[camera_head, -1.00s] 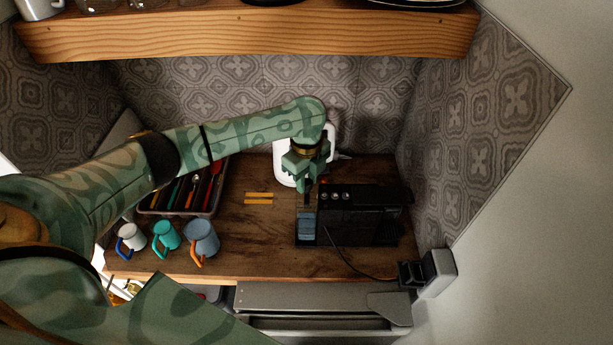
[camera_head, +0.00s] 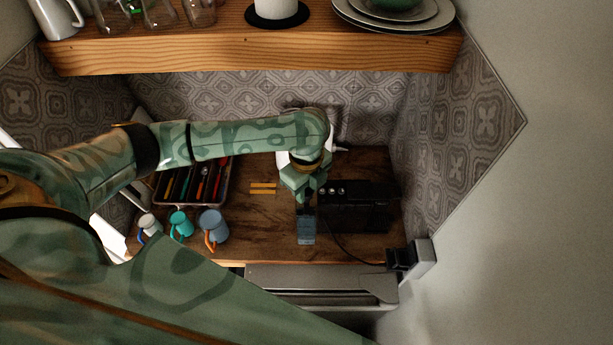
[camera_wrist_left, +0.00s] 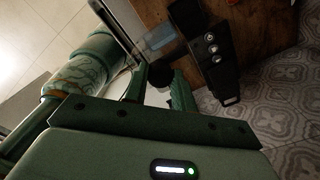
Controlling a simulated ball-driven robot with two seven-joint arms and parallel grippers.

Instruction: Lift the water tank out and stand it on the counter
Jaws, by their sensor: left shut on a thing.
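The water tank (camera_head: 306,230) is a narrow, bluish see-through box at the left side of the black coffee machine (camera_head: 362,208). My left gripper (camera_head: 304,201) points down from above and is shut on the tank's upper part, which the fingers partly hide. The tank's front end reaches past the machine's front edge in the head view; whether its base is clear of the counter (camera_head: 262,225) I cannot tell. In the left wrist view the tank (camera_wrist_left: 173,48) shows beyond the fingers (camera_wrist_left: 158,85), beside the machine (camera_wrist_left: 214,55). My right gripper is not in view.
Three mugs, white (camera_head: 149,224), teal (camera_head: 181,224) and grey-blue (camera_head: 213,225), stand at the front left. A cutlery tray (camera_head: 226,190) is behind them. Two yellow sticks (camera_head: 262,188) lie left of my gripper. A wooden shelf (camera_head: 250,48) hangs above. A cable runs to a black plug (camera_head: 402,259).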

